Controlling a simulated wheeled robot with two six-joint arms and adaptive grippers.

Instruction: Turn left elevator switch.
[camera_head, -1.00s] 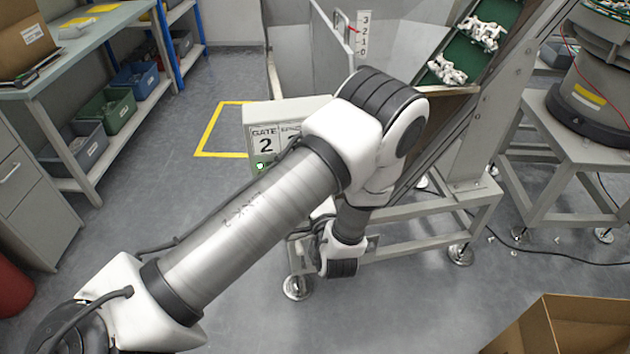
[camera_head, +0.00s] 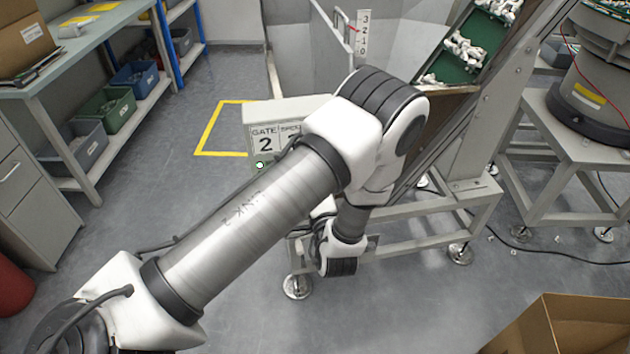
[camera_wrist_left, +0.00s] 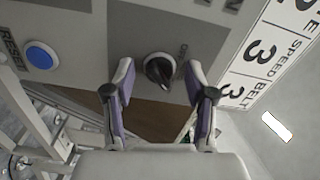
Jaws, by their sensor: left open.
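The black rotary switch (camera_wrist_left: 158,70) sits on the grey control panel (camera_wrist_left: 190,18) in the left wrist view, its pointer toward the lower right. My left gripper (camera_wrist_left: 161,92) is open, with its two purple-lined fingers on either side of the switch. I cannot tell whether the fingers touch it. In the head view my left arm hides the switch; the control box (camera_head: 280,112) shows behind the arm with a "GATE 2" label and a small lit green lamp (camera_head: 260,165). My right gripper is not in view.
A blue RESET button (camera_wrist_left: 40,55) is left of the switch. A green conveyor (camera_head: 462,55) carries white parts upper right. A bowl feeder (camera_head: 595,80) stands at right, an open cardboard box (camera_head: 560,325) at lower right, a shelf bench (camera_head: 80,60) at left.

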